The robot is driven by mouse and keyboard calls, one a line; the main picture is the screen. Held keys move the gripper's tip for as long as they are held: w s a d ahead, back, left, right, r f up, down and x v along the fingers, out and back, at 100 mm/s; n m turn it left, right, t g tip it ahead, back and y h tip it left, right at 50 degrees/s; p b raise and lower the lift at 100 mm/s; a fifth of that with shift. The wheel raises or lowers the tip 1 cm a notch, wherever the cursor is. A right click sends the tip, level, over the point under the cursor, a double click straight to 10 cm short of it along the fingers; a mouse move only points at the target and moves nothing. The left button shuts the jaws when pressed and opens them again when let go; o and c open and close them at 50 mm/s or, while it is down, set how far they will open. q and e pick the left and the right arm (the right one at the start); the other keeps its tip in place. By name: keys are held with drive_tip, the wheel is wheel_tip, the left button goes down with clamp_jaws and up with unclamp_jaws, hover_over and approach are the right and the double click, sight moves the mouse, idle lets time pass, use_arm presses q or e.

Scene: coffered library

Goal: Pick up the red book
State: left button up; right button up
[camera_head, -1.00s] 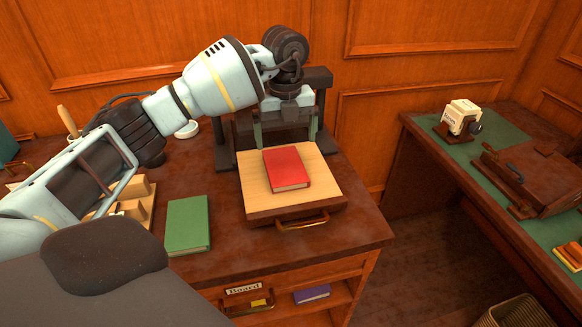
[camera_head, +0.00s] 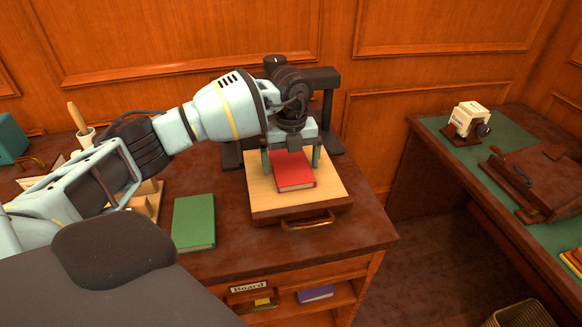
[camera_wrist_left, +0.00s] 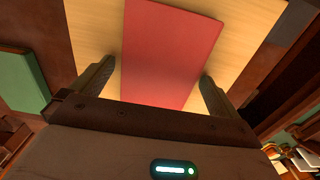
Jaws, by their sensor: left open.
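The red book (camera_head: 295,178) lies flat on a light wooden board with a brass handle (camera_head: 272,203) on the dark desk. My left gripper (camera_head: 291,168) is open above the back part of the book, pointing down, with one finger on each side of it. In the left wrist view the red book (camera_wrist_left: 168,50) runs between the two open fingertips (camera_wrist_left: 158,82), with a gap beside each finger. The gripper hides the book's far end in the head view. My right gripper is not in view.
A green book (camera_head: 194,222) lies on the desk left of the board. A dark press-like frame (camera_head: 328,110) stands behind the board, close to my arm. A side desk (camera_head: 435,127) with a cream device (camera_head: 467,117) is at the right.

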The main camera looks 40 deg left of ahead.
sight(290, 167)
use_arm(q)
drive_tip(key=shift+c, duration=0.4)
drive_tip(key=c, duration=0.9)
drive_tip(key=shift+r, duration=0.55)
drive_tip(key=shift+s+r, duration=0.2)
drive_tip(key=shift+r, duration=0.45)
drive_tip(key=shift+s+r, duration=0.15)
drive_tip(key=shift+r, duration=0.45)
drive_tip(key=s+d, duration=0.1)
drive_tip(key=s, duration=0.4)
drive_tip(key=s+d+r, duration=0.1)
drive_tip(key=s, duration=0.4)
drive_tip(key=s+d, duration=0.1)
drive_tip(key=s, duration=0.4)
drive_tip(key=shift+r, duration=0.2)
